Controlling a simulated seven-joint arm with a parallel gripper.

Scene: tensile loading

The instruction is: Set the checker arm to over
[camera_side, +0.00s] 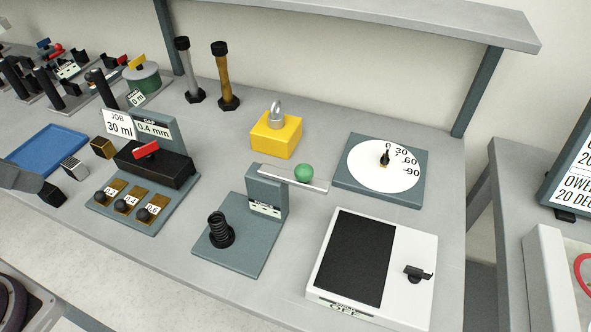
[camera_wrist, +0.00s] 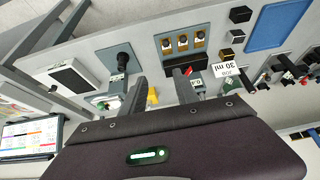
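The checker appears to be the grey base plate (camera_side: 235,262) with a black coil spring (camera_side: 221,230) and a grey upright post (camera_side: 267,186). A pale, clear-looking arm (camera_side: 281,177) with a green ball (camera_side: 304,172) extends from the post to the right, away from the spring. The post's small label is too small to read. In the wrist view the spring (camera_wrist: 122,61) and green ball (camera_wrist: 102,105) lie left of my gripper (camera_wrist: 160,78). Its two fingers are apart with nothing seen held between them.
A white box with a black pad (camera_side: 355,257) stands front right of the checker. A dial plate (camera_side: 425,190) and a yellow weight (camera_side: 276,136) stand behind. A gauge block with a red lever (camera_side: 146,149) is left. A shelf (camera_side: 440,20) overhangs the back.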

